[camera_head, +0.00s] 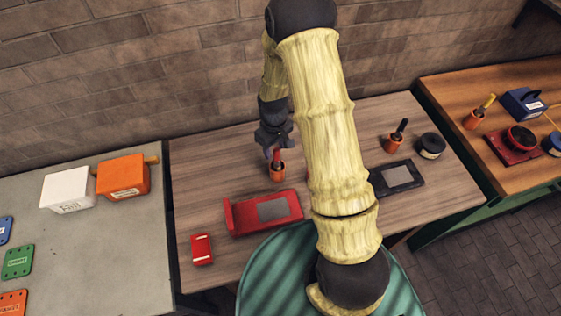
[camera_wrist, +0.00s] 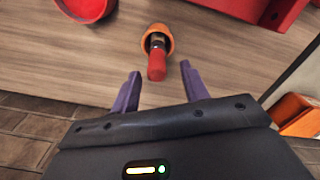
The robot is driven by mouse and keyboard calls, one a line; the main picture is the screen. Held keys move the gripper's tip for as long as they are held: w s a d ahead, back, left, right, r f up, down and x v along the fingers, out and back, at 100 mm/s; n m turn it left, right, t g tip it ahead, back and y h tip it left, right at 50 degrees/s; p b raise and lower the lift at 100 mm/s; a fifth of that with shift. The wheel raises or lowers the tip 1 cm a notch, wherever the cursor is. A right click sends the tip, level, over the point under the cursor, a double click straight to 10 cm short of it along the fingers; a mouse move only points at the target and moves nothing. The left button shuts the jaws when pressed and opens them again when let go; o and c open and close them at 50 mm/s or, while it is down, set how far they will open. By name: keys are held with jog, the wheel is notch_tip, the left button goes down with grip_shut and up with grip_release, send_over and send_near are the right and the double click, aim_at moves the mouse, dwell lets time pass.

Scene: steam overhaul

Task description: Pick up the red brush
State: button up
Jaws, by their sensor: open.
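The red brush (camera_head: 277,156) stands in an orange cup (camera_head: 277,173) on the wooden table, its red handle upward. In the wrist view, the red handle (camera_wrist: 157,68) points toward my gripper, with a dark band near the rim of the orange cup (camera_wrist: 146,38). My gripper (camera_head: 272,150) is above and close to the brush, in front of the brick wall. In the wrist view, my gripper (camera_wrist: 160,69) is open, with its two purple fingers apart on either side of the line of the handle. The handle's end shows near the fingertips; I cannot tell whether it is between them.
A red tray with a grey pad (camera_head: 245,217) and a small red box (camera_head: 202,249) lie in front. A black tray (camera_head: 378,183), another cup with a dark brush (camera_head: 396,143) and a dark tin (camera_head: 431,145) stand right. An orange box (camera_head: 123,176) stands left.

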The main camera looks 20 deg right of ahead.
aim_at(278, 157)
jog(key=shift+s+d+f, duration=0.1)
jog(key=shift+s+a+f+p, duration=0.25)
jog(key=shift+f+p, duration=0.05)
jog(key=shift+f, duration=0.05)
jog(key=f+p, duration=0.1)
jog(key=d+f, duration=0.1)
jog(key=f, duration=0.1)
jog(key=shift+s+f+p, duration=0.1)
jog(key=shift+f+p, duration=0.15)
jog(key=shift+p, duration=0.15)
jog(key=shift+f, duration=0.45)
jog(key=shift+w, duration=0.2)
jog(key=shift+d+f, duration=0.1)
